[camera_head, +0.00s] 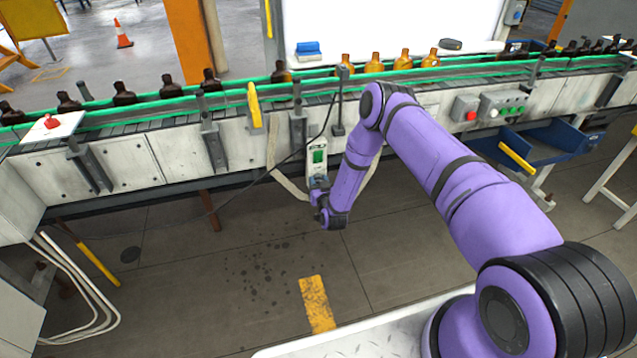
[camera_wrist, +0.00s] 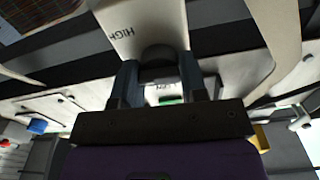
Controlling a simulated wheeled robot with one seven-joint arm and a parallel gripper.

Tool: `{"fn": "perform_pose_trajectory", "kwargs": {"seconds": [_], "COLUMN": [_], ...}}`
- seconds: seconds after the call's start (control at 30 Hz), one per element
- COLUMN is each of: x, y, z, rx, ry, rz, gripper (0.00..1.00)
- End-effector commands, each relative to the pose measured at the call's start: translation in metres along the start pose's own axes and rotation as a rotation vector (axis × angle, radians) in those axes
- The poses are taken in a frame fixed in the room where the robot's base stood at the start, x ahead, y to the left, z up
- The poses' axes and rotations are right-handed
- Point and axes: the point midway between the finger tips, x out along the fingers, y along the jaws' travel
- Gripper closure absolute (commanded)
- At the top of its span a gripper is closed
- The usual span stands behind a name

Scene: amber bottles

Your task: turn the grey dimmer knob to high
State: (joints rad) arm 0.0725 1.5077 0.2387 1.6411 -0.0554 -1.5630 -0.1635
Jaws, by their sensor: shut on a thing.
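The white dimmer panel (camera_head: 311,147) hangs on the front of the conveyor in the head view, with a green patch on it. In the wrist view the panel (camera_wrist: 150,20) carries the printed word HIGH, seen at an angle. The grey dimmer knob (camera_wrist: 158,54) looks dark and round there, between my fingertips. My gripper (camera_wrist: 157,75) is shut on the knob from both sides. In the head view my gripper (camera_head: 319,184) is at the lower part of the panel, and the knob is hidden. The knob's pointer cannot be made out.
The conveyor (camera_head: 170,118) runs across the view with amber bottles (camera_head: 374,63) on it. A control box with a red button (camera_head: 471,115) and a blue bin (camera_head: 562,139) are to the right. A dark cable (camera_head: 262,176) hangs left of the panel. The floor below is open.

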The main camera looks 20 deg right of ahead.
Motion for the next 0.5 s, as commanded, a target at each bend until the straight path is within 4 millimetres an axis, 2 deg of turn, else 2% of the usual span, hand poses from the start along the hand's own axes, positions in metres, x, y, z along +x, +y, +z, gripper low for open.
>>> {"fn": "perform_pose_trajectory", "kwargs": {"seconds": [0.2, 0.5], "x": [-0.0004, -0.0003], "y": [0.0012, 0.0011], "z": [0.0005, 0.0004], "rx": [0.187, 0.374], "ry": [-0.001, -0.001], "rz": [0.002, 0.001], "gripper": [0.84, 0.84]}}
